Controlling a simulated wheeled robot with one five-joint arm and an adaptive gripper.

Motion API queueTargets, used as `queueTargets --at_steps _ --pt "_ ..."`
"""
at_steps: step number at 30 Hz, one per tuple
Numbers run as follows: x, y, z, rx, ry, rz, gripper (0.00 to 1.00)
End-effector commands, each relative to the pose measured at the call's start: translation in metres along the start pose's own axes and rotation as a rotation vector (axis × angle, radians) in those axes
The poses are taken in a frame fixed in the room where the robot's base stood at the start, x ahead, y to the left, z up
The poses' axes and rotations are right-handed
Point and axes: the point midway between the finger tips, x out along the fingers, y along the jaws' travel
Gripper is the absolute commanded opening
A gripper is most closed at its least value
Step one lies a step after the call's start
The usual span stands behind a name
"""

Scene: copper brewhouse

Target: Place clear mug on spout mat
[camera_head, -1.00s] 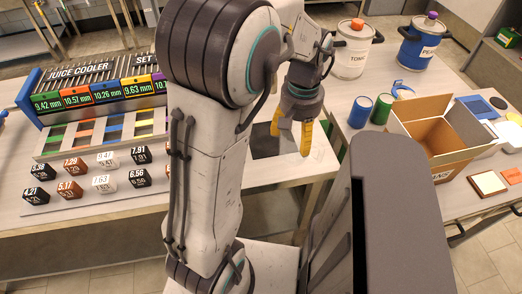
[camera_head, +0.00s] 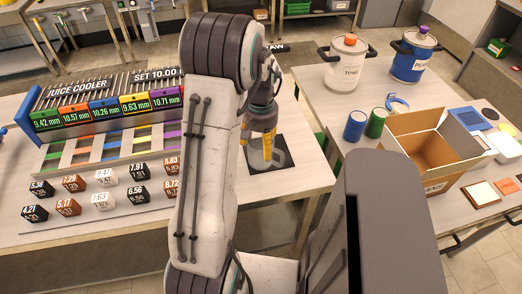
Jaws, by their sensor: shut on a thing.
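The dark square spout mat (camera_head: 286,158) lies on the left table near its right end, partly hidden behind my arm and gripper. My gripper (camera_head: 266,153), with yellow fingers, is over the mat and pointing down. It is shut on the clear mug (camera_head: 256,158), which shows only as a faint see-through outline at the fingers. Whether the mug's base touches the mat cannot be told.
The juice cooler (camera_head: 110,97) with coloured lanes stands left, with several numbered cubes (camera_head: 103,178) before it. On the right table are an open cardboard box (camera_head: 412,158), blue (camera_head: 355,126) and green (camera_head: 376,122) cups, and two lidded pots (camera_head: 345,66).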

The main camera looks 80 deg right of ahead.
Motion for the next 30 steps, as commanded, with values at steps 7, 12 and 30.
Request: queueTargets --at_steps 7,12,30 --pt "0.027 0.0 0.001 0.0 -0.003 0.0 0.38" --pt "0.037 0.0 0.0 0.0 -0.001 0.0 0.38" --pt "0.041 0.0 0.001 0.0 -0.001 0.0 0.89"
